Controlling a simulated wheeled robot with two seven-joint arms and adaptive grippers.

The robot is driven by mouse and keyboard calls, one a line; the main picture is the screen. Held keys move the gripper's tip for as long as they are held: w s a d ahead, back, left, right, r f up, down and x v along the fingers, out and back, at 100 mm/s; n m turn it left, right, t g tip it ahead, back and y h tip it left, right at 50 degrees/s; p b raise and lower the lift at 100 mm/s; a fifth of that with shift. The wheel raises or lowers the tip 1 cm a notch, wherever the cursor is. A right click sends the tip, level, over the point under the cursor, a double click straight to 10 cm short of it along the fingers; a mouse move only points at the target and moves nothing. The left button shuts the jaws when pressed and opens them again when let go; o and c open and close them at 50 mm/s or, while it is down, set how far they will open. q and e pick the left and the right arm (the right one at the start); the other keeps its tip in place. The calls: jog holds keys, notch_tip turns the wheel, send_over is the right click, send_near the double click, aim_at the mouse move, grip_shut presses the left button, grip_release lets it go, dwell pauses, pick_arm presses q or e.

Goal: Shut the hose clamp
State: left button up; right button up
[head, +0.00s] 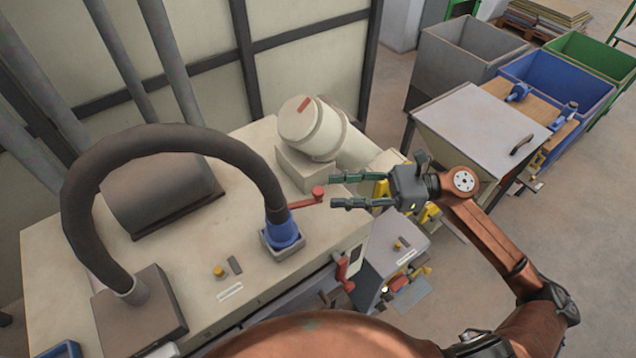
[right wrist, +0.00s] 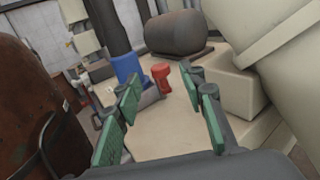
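The black hose (head: 175,140) arches over the machine top and ends in a blue cuff (head: 283,235) seated in a square grey collar. The clamp's red lever (head: 303,201) sticks out from the cuff to the right, with its knob end (head: 318,192) outermost. My right gripper (head: 338,190) is open and empty, its fingers pointing left, just right of the knob and apart from it. In the right wrist view, the red lever (right wrist: 161,76) shows beyond and between the open fingertips (right wrist: 162,95), with the blue cuff (right wrist: 128,70) behind. My left gripper is not in view.
A cream cylindrical housing (head: 315,128) stands behind the gripper. A dark rounded cover (head: 165,190) lies at the back left. A second red handle (head: 344,272) is on the machine's front edge. The cream top (head: 235,200) between cover and cuff is clear.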

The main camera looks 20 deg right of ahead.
aim_at(318, 189)
jog(key=p+x, duration=0.1)
jog(key=x, duration=0.3)
jog(key=shift+w+a+r, duration=0.1)
jog(key=shift+a+r, duration=0.05)
jog(key=shift+a, duration=0.55)
jog(key=c, duration=0.7)
grip_shut()
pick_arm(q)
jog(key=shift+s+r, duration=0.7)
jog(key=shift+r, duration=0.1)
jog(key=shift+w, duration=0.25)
